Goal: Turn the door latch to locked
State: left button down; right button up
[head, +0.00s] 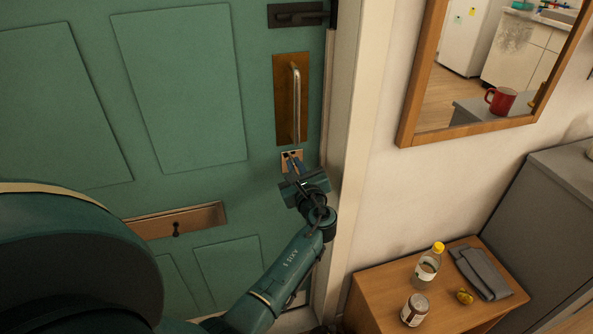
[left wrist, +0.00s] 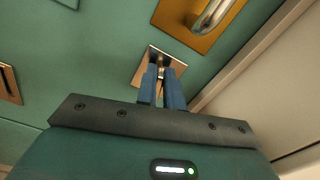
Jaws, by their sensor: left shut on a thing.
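The green door (head: 180,85) fills the left and middle of the head view and looks closed against its frame. A small copper-coloured latch plate (head: 291,156) sits on it just below the pull handle, and the plate also shows in the left wrist view (left wrist: 152,62). My left gripper (head: 292,164) is at this plate, its blue fingers shut on the small latch turn (left wrist: 160,70). The fingers hide most of the turn, so I cannot tell its angle. My right gripper is not in view.
A metal pull handle (head: 295,103) on a brass plate is just above the gripper, with a dark bolt (head: 298,14) higher up. A wooden side table (head: 455,312) at the lower right holds a bottle (head: 427,265), a jar (head: 414,309) and a grey cloth (head: 481,273). A mirror (head: 408,120) hangs on the wall.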

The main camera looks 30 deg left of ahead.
pick_arm(q)
jog(key=n+b, duration=0.4)
jog(key=n, duration=0.1)
jog(key=f+n+b, duration=0.1)
jog(key=n+b, duration=0.3)
jog(key=n, duration=0.1)
jog(key=s+n+b, duration=0.1)
jog(key=n+b, duration=0.3)
jog(key=n, duration=0.1)
jog(key=shift+a+f+b, duration=0.3)
jog(key=shift+a, duration=0.1)
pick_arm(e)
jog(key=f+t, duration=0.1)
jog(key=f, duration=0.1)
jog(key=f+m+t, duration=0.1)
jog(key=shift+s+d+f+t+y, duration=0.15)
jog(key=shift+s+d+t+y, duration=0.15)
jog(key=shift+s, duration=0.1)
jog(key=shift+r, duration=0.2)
pick_arm(q)
jog(key=c, duration=1.5)
grip_release()
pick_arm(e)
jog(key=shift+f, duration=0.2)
